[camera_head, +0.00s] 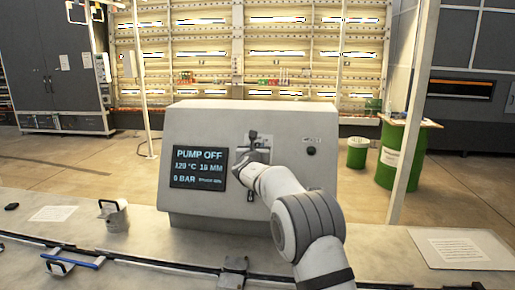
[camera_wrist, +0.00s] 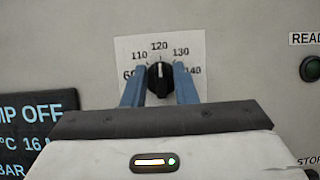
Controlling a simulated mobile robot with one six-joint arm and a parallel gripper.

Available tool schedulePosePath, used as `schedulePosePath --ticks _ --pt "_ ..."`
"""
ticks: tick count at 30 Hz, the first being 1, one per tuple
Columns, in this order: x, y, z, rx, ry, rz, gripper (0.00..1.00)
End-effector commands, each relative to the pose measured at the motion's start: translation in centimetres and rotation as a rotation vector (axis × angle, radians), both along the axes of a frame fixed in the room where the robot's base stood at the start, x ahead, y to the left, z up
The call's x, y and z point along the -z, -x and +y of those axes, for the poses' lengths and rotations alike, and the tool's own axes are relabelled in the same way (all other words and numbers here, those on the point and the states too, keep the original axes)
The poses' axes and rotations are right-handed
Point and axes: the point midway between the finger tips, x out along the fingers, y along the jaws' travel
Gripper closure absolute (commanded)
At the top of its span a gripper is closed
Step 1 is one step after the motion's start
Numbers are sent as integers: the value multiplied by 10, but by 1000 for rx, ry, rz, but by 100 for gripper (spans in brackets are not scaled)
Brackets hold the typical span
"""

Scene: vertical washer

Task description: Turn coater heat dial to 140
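The heat dial (camera_wrist: 159,79) is a black round knob with a white pointer line on a white scale plate (camera_wrist: 193,42) in the wrist view. The plate reads 110, 120, 130 and 140 along an arc. The pointer stands about straight up, near 120. My gripper (camera_wrist: 160,82) has its two blue fingers on either side of the dial, very close to it. I cannot tell whether they press on it. In the head view my arm hides most of the dial, and my gripper (camera_head: 254,156) is at the front of the coater (camera_head: 200,117).
The coater's display (camera_head: 199,168) shows PUMP OFF, a temperature near 120 °C and 0 BAR. A round READY button (camera_wrist: 309,68) is right of the dial.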

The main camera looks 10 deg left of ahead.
Motion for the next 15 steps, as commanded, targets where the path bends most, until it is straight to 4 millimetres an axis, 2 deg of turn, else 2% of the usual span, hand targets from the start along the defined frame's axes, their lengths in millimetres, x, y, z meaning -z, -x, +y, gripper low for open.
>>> schedulePosePath --ticks 1,9,15 --pt "0 0 0 0 0 0 79" --pt "0 0 0 1 0 0 100" --pt "0 0 -3 2 -1 0 100"
